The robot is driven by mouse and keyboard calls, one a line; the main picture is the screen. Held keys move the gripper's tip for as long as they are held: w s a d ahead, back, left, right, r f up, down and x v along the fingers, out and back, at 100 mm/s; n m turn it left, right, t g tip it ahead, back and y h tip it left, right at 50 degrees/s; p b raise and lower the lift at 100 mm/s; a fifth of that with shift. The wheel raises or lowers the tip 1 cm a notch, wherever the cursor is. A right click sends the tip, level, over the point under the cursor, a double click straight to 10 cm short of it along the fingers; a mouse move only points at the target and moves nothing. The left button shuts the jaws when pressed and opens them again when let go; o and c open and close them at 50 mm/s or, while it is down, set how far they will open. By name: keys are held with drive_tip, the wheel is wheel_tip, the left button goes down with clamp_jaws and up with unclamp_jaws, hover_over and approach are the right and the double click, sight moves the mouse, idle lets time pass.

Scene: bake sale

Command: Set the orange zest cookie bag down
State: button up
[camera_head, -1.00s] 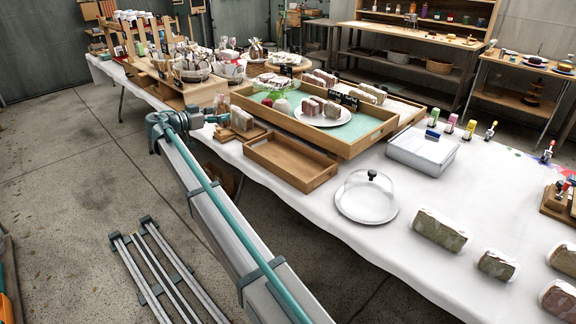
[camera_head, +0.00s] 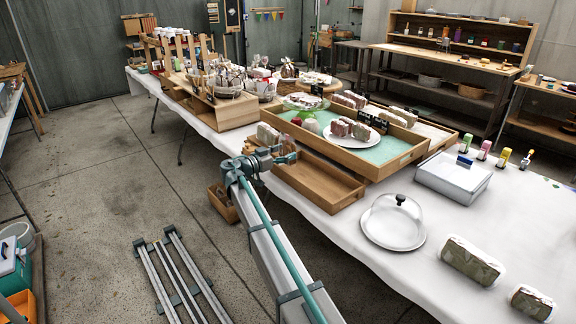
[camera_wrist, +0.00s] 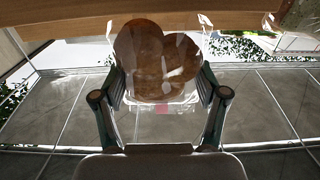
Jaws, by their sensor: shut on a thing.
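The orange zest cookie bag (camera_wrist: 160,62) is a clear bag with round brown cookies, seen in the wrist view. My gripper (camera_wrist: 161,88) is shut on it, with one dark finger on each side. In the head view my gripper (camera_head: 284,158) is at the table's near edge, beside the empty shallow wooden tray (camera_head: 350,198). I cannot make out the bag in the head view. In the wrist view a wooden edge (camera_wrist: 70,24) runs across the top, beyond the bag, and grey floor shows below.
A larger wooden tray (camera_head: 392,165) with a green liner and a plate of wrapped loaves is behind. A glass dome (camera_head: 393,224) and a white lidded box (camera_head: 453,180) stand to the right. White cloth (camera_head: 345,232) is clear in front.

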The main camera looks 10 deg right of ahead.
sight(286, 165)
drive_tip(key=shift+s+d+f, duration=0.15)
drive_tip(key=shift+d+f, duration=0.4)
drive_tip(key=shift+f, duration=0.1)
drive_tip(key=shift+d+f, duration=0.15)
drive_tip(key=shift+f, duration=1.55)
drive_tip(key=shift+f+b, duration=0.15)
drive_tip(key=shift+b, duration=0.15)
drive_tip(key=o, duration=0.8)
